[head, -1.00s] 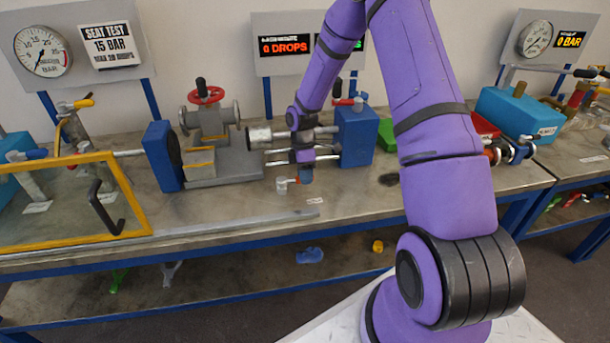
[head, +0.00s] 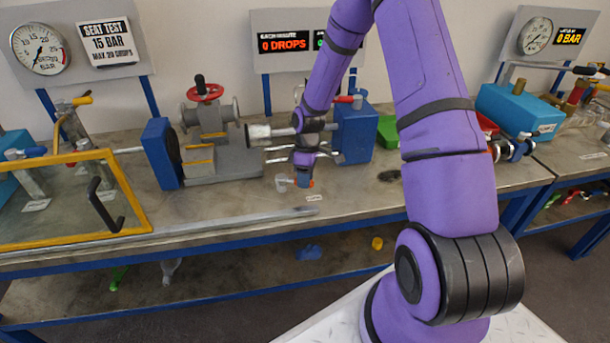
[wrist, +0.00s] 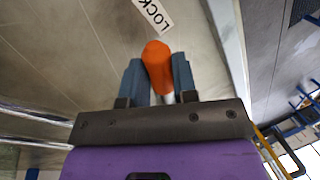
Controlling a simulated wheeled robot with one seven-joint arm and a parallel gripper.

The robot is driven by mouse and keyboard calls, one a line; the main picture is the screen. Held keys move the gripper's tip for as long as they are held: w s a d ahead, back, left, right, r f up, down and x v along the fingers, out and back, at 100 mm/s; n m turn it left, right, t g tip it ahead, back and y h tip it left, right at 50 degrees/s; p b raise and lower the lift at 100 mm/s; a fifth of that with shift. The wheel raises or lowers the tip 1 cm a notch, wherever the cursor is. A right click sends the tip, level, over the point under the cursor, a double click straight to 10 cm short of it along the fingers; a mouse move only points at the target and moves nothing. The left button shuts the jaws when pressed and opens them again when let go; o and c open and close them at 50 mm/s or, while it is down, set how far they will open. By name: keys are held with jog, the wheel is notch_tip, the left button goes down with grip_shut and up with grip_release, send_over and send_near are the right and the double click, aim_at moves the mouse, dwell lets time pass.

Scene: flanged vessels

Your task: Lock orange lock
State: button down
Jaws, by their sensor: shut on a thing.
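The orange lock (wrist: 157,62) shows in the wrist view between the two blue-grey fingers of my gripper (wrist: 158,80), which is shut on it. A pale part of the lock shows between the fingers, below the orange body. In the head view my gripper (head: 303,178) points down low over the bench front, with a bit of orange at its right side. A white label reading LOCK (wrist: 153,14) lies on the bench just beyond the lock in the wrist view. I cannot tell whether the lock touches the bench.
A clear cup (head: 282,183) stands close left of my gripper. Behind are a valve with a red handwheel (head: 205,93) and blue end blocks (head: 161,155). A yellow-framed glass guard (head: 60,205) stands left. Bare bench (head: 225,200) lies left of the cup.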

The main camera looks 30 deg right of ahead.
jog(key=m, duration=0.1)
jog(key=s+a+m, duration=0.1)
jog(key=shift+s+a+m+t, duration=0.1)
jog(key=shift+a+m+t, duration=0.05)
jog(key=shift+m+t, duration=0.2)
jog(key=m, duration=0.1)
jog(key=a+m, duration=0.1)
jog(key=shift+s+a+m+t+y, duration=0.25)
jog(key=shift+s+m+y, duration=0.05)
jog(key=shift+s+m, duration=0.1)
jog(key=shift+s+a+m+t, duration=0.1)
jog(key=shift+a+m+t, duration=0.15)
jog(key=shift+a+m, duration=0.5)
jog(key=shift+s+a+m+t, duration=0.1)
jog(key=shift+a+m+t, duration=0.2)
jog(key=shift+m, duration=0.7)
jog(key=shift+a, duration=0.1)
jog(key=c, duration=0.9)
grip_release()
jog(key=shift+r, duration=0.15)
jog(key=v, duration=1)
jog(key=shift+r, duration=0.25)
